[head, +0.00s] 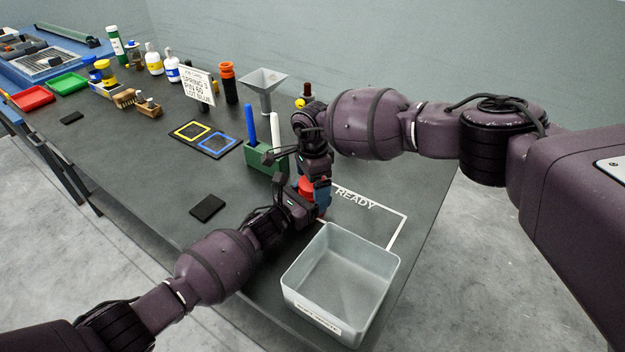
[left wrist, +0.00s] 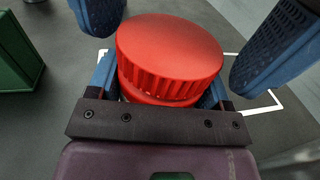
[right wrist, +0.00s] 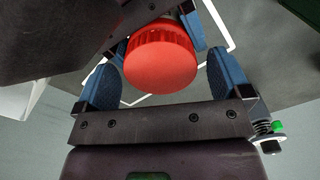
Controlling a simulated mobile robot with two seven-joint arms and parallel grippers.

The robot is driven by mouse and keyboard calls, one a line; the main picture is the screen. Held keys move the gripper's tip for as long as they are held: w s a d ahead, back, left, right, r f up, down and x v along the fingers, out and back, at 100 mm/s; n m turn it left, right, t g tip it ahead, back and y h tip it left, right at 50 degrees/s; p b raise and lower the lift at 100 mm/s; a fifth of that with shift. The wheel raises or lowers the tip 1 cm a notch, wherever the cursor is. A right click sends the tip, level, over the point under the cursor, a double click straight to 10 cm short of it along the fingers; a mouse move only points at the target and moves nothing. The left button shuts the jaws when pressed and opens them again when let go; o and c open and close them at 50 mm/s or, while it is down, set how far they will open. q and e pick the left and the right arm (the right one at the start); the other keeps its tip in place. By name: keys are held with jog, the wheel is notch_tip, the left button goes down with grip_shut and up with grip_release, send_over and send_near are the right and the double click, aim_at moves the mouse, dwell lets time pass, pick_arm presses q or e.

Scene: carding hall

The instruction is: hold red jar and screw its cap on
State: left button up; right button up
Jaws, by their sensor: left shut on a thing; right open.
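The red jar (left wrist: 160,98) stands between the fingers of my left gripper (left wrist: 160,92), which is shut on it. Its ribbed red cap (left wrist: 170,50) sits on top; I cannot tell how tightly. In the head view only a little red (head: 306,187) shows between the two grippers. My right gripper (right wrist: 168,85) is open, its blue fingers apart on either side of the cap (right wrist: 160,60), with gaps visible in the right wrist view. Most of the jar's body is hidden by my left gripper and the cap.
A grey bin (head: 298,296) stands close by at the table's front edge. The white READY outline (head: 385,243) lies right of the grippers. A green block (head: 262,160) with blue and white sticks and a funnel (head: 264,80) stand behind. A dark pad (head: 208,208) lies left.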

jog(key=shift+r, duration=2.2)
